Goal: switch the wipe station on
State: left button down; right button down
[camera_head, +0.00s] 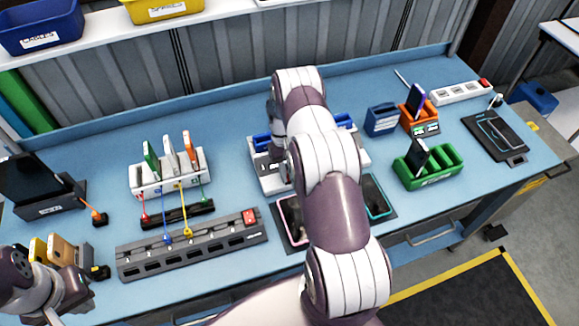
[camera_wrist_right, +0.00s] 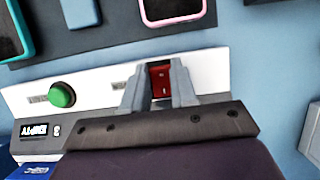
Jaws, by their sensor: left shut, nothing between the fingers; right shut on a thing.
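The wipe station (camera_head: 269,180) is a white unit with blue parts near the middle of the bench, partly hidden behind my right arm. I cannot tell the switch's position. My left gripper (camera_head: 78,282) is shut and empty at the lower left, beside yellow and brown items.
A pink-framed device (camera_head: 291,219) and a teal-framed one (camera_head: 376,196) lie before the station. A grey slotted strip (camera_head: 190,245) and a white rack (camera_head: 171,178) stand left. Green (camera_head: 437,172) and orange (camera_head: 410,118) holders stand right. Bare blue bench shows between them.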

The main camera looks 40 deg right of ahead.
jog(key=c, duration=0.9)
grip_release()
jog(key=shift+r, duration=0.2)
notch_tip(320, 180, up, 3)
jog(key=shift+r+p, duration=0.1)
jog(key=shift+p, duration=0.45)
jog(key=shift+s+d+r+b, duration=0.7)
jog(key=shift+s+r, duration=0.55)
jog(key=shift+s, duration=0.6)
jog(key=shift+s+d+r+b, duration=0.55)
jog(key=shift+s+r+b, duration=0.25)
jog(key=shift+s+r, duration=0.8)
jog(key=shift+s+d+r+b, duration=0.7)
jog(key=shift+s+r, duration=0.25)
jog(key=shift+s, duration=1.15)
